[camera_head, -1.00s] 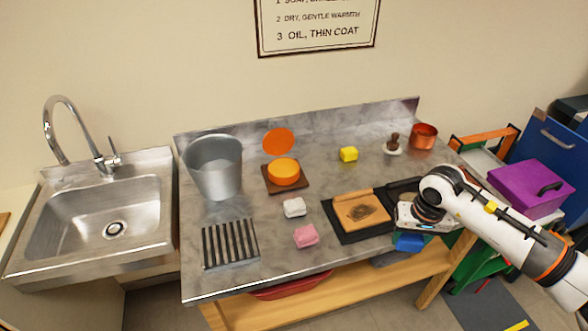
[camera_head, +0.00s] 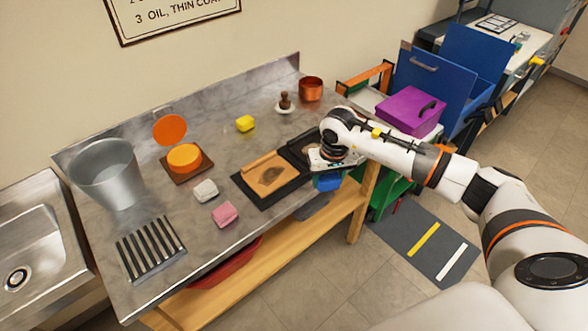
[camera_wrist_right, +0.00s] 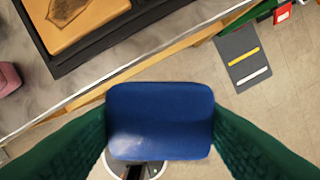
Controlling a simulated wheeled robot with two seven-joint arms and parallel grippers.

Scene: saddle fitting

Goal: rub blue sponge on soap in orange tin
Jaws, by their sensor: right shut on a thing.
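My right gripper (camera_wrist_right: 160,122) is shut on the blue sponge (camera_wrist_right: 158,100), with a green finger on each side of it. In the head view the blue sponge (camera_head: 327,181) hangs below my right wrist, just off the front edge of the bench. The orange tin (camera_head: 184,157) stands on a brown wooden board at the back left of the bench, well to the left of my right gripper. Its round orange lid (camera_head: 169,129) stands upright behind it. The tin's top looks yellow-orange; I cannot make out the soap surface. My left gripper is not in view.
A leather piece (camera_head: 270,174) lies on a dark mat between gripper and tin. White (camera_head: 205,190), pink (camera_head: 224,214) and yellow (camera_head: 246,123) sponges, a metal bucket (camera_head: 106,175), a black rack (camera_head: 150,249) and a copper cup (camera_head: 311,88) stand on the bench.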

